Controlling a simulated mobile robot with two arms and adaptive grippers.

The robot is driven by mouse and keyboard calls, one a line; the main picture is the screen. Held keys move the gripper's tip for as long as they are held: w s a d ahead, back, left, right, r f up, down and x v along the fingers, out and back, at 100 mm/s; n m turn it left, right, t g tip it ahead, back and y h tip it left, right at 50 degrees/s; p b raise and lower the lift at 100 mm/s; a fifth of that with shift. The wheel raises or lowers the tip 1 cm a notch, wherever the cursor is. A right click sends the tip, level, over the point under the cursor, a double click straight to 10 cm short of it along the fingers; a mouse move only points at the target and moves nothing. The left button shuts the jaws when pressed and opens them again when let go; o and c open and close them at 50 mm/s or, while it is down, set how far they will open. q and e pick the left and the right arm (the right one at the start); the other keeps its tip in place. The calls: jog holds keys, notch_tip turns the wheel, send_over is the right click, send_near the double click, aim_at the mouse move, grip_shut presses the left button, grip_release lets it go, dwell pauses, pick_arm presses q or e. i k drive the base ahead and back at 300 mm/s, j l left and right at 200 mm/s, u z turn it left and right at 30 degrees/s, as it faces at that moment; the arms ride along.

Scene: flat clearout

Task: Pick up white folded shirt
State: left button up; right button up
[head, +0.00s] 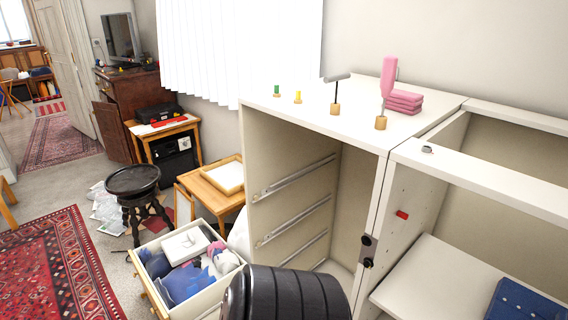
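A flat white piece (184,245) lies on top of the things in an open drawer box (207,296) at the lower middle left. It looks like folded cloth, but I cannot tell for sure that it is the white folded shirt. Blue cloth (182,284) lies in front of it. A crumpled white, pink and blue bundle (226,262) lies to its right. Neither of my grippers is in view.
A white cabinet (351,143) without drawers fills the middle; pink folded cloth (404,103) and small stands are on top. A dark ribbed shape at the bottom hides part of its base. A black stool (132,181) stands behind the drawer box. A red rug (58,265) lies left.

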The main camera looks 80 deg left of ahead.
aim_at(179, 248)
jog(key=u, duration=3.55)
jog(key=i+j+z, duration=0.15)
jog(key=i+j, duration=0.3)
